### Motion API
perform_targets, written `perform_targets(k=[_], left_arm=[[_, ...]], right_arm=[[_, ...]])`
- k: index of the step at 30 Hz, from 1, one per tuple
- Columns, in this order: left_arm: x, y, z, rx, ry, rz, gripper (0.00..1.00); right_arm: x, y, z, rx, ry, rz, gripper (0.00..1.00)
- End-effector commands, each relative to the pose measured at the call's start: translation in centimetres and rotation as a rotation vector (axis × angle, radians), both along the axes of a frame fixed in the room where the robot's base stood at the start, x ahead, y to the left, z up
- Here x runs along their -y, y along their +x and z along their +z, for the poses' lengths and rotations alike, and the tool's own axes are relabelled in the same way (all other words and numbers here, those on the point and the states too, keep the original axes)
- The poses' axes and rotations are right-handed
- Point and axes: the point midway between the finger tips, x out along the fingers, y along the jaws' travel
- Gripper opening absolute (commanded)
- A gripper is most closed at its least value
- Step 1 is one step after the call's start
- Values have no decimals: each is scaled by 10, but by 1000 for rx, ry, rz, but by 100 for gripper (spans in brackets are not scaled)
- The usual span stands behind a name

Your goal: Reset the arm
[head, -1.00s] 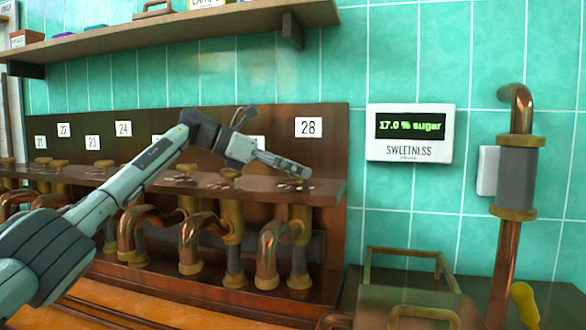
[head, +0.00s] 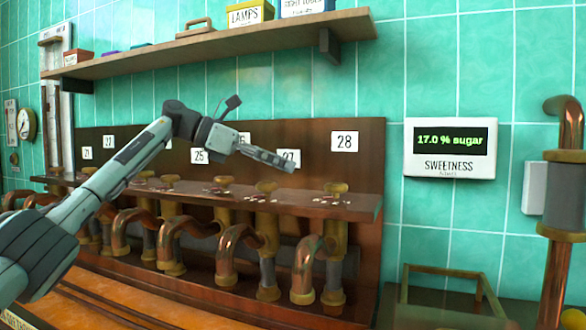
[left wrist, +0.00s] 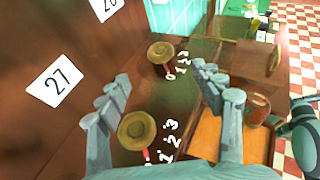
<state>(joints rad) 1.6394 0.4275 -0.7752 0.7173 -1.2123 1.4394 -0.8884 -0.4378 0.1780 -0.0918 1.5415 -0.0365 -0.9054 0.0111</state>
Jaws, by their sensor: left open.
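My left arm comes in from the left in the head view. Its gripper (head: 288,165) is open and empty. It hangs in the air in front of the brown numbered panel, by the label 27 and above the valve ledge (head: 350,205). In the left wrist view the two fingers of this gripper (left wrist: 160,78) are spread apart. A brass knob (left wrist: 137,130) with a red pointer and the marks 1, 2, 3 shows between them, below the label 27 (left wrist: 54,79). I cannot see the fingers touch it. A second brass knob (left wrist: 160,52) lies beyond. My right gripper is not in view.
Copper pipes (head: 305,270) bend down below the ledge. A wooden shelf (head: 230,40) with boxes runs above the arm. A display (head: 450,148) reading 17.0 % sugar hangs on the tiled wall, right of the label 28 (head: 344,141). A thick copper pipe (head: 555,275) stands far right.

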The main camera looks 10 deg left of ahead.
Motion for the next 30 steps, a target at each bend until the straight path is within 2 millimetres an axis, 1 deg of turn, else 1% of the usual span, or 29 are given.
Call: perform_targets(k=[9,14,17,24,30], left_arm=[[-1,0,0,0,0,0,66],[7,2,-4,-2,0,-1,66],[19,6,-9,-2,0,-1,66],[61,19,-27,-3,0,-3,66],[91,29,-40,-2,-1,-1,66]], right_arm=[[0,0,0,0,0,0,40],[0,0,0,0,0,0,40],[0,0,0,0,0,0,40],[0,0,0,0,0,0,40],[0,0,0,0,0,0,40]])
